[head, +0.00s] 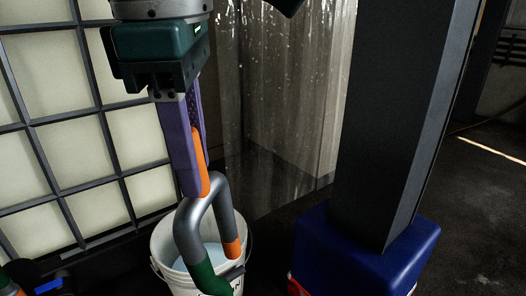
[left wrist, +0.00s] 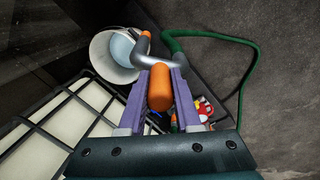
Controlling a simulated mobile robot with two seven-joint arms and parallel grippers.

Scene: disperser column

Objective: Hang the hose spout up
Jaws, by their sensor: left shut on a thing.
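My left gripper (head: 197,182) has long purple fingers and points down. It is shut on the orange grip of the hose spout, and the grip also shows between the fingers in the left wrist view (left wrist: 160,90). The hose spout (head: 189,229) is a bent grey metal tube with an orange tip (head: 233,248). The tip points down over the white bucket (head: 160,268). A green hose (head: 213,278) joins the spout's lower end and loops across the floor in the left wrist view (left wrist: 251,75). I cannot make out a hanger for the spout.
A dark column (head: 390,120) on a blue base (head: 415,252) stands right of the bucket. A caged pale tank (head: 65,140) stands at the left. A clear strip curtain (head: 285,90) hangs behind. Dark floor (head: 475,190) at the right looks open.

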